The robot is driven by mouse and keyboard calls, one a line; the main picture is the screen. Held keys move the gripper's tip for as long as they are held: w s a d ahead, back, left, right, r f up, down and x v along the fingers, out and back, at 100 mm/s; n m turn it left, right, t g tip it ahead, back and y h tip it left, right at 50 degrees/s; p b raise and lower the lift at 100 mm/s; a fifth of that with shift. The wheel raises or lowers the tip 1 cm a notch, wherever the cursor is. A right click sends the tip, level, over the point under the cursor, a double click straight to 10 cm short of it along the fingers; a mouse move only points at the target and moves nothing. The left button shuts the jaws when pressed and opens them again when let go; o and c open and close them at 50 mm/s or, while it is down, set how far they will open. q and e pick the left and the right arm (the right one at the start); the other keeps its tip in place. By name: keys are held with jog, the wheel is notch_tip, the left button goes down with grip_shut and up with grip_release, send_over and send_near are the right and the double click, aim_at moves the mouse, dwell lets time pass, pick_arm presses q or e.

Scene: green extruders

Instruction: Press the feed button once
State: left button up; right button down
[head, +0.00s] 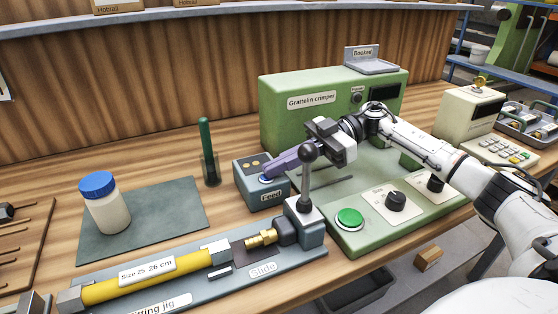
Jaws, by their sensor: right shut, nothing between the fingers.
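The feed button (266,181) is on top of a small blue-grey box (243,172) labelled "Feed", left of the green crimper (318,128). Only the button's rim shows, with the fingertips covering the rest. My right gripper (269,174) comes in from the right with its purple fingers closed together and nothing between them. Its tips are at the button, touching it or just above it; I cannot tell which. My left gripper is not in view.
A lever with a dark ball knob (309,152) stands just in front of my right gripper. A green button (349,217) and dark knobs are on the crimper's base. A green-handled tool (205,140) and a blue-capped jar (106,205) stand left.

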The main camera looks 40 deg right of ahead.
notch_tip(320, 180, up, 4)
jog(key=p, duration=0.4)
jog(key=shift+d+r, duration=0.15)
jog(key=b+v, duration=0.2)
jog(key=v, duration=0.7)
jog(key=shift+d, duration=0.35)
jog(key=shift+s+f, duration=0.1)
jog(key=shift+f, duration=0.15)
